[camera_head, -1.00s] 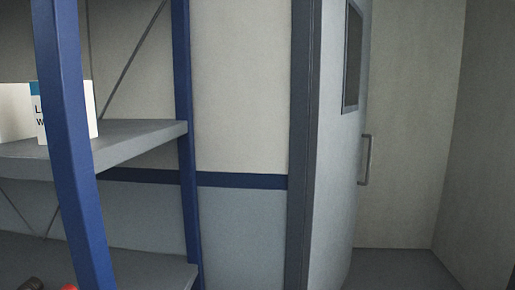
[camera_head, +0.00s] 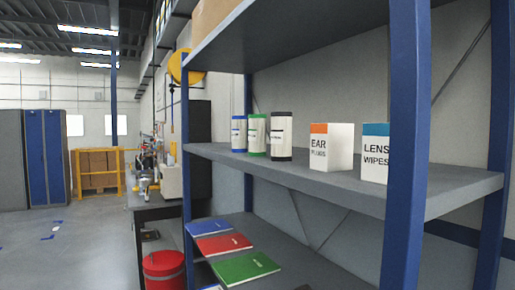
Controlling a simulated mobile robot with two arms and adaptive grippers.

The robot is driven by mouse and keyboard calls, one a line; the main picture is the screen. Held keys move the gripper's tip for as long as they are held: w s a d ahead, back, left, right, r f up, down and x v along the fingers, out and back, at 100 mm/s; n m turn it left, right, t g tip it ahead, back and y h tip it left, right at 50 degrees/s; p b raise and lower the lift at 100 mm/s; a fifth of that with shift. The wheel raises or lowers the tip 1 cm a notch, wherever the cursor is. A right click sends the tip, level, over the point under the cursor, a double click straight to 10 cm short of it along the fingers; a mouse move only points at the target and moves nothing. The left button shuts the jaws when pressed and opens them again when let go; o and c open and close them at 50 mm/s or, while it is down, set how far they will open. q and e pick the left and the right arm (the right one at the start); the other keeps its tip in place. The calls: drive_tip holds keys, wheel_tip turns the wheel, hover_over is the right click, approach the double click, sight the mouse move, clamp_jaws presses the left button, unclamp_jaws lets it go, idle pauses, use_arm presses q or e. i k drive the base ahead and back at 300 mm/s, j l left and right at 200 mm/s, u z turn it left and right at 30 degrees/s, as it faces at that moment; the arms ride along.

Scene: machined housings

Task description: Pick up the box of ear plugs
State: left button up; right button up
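The box of ear plugs (camera_head: 338,148) is white with an orange band and the words "EAR PLUGS" on its front. It stands upright on the middle shelf (camera_head: 300,176) of a rack with blue posts. A similar white box of lens wipes (camera_head: 375,158) with a blue band stands to its right, partly behind a blue post. Neither of my grippers is in view.
Blue, green and black-topped canisters (camera_head: 257,134) stand left of the box. The near blue post (camera_head: 407,150) is an obstacle on the right. Notebooks (camera_head: 245,267) lie on the lower shelf. A red bin (camera_head: 164,270) stands by the rack; open floor (camera_head: 70,255) lies left.

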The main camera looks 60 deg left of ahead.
sight(332, 144)
drive_tip(key=u, duration=1.3)
drive_tip(key=z, duration=0.45)
